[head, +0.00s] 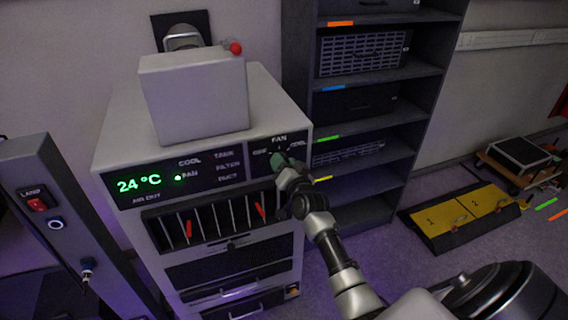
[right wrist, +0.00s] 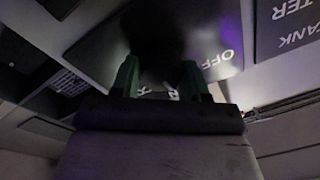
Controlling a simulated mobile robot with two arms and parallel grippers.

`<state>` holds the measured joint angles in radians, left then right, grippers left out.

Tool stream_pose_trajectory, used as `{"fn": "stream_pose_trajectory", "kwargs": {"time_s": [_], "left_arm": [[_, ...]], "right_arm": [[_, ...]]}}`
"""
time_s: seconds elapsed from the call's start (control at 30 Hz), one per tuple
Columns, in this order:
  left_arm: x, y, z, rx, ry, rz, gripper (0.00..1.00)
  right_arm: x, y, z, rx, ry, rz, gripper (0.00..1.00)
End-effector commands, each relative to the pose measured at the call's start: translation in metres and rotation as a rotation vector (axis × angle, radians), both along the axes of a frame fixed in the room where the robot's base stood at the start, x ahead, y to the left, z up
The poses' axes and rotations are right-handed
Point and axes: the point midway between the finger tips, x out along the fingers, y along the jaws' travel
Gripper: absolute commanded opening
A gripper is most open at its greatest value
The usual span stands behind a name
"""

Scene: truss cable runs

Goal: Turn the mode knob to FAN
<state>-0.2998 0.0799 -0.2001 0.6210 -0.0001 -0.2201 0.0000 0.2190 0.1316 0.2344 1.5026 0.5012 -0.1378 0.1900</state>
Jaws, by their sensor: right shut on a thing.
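The mode knob is a dark round shape (right wrist: 155,42) between my fingers in the right wrist view; its pointer is not clear. In the head view my gripper covers most of it. It is on the dark panel (head: 262,142) at the upper right of the grey cabinet unit, with FAN printed above, OFF at the left and COOL at the right. My right gripper (head: 280,160) is shut on the knob, its green fingertips (right wrist: 160,78) on either side of it. A display (head: 139,183) reads 24 °C, with a green dot lit beside FAN. My left gripper is not in view.
Below the panel are vent slats (head: 215,218) with red tabs, and drawers. A white box (head: 195,97) stands on top. A dark shelf rack (head: 425,90) stands close at the right. A post with a red lamp switch (head: 38,204) is at the left. Yellow floor plates (head: 465,215) lie at the right.

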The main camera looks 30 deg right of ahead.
Motion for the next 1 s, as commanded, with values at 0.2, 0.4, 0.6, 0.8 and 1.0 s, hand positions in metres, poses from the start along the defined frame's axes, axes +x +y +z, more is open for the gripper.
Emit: {"fn": "stream_pose_trajectory", "kwargs": {"time_s": [0.2, 0.4, 0.6, 0.8, 1.0], "left_arm": [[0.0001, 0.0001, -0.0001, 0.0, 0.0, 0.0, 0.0], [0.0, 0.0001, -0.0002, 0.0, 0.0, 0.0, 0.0], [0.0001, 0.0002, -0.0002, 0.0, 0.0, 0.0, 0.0], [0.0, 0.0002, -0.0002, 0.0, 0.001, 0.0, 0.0], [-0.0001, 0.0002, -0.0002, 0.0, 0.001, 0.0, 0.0]], "right_arm": [[0.0001, -0.0001, -0.0002, 0.055, -0.012, 0.0, 0.21], [0.0001, -0.0001, -0.0002, 0.067, -0.016, 0.0, 0.21], [0.0001, -0.0001, -0.0002, 0.066, -0.015, 0.0, 0.21], [0.0001, -0.0001, -0.0001, 0.065, -0.015, 0.0, 0.63], [0.0, -0.0002, -0.0001, 0.065, -0.016, 0.0, 0.7]]}}
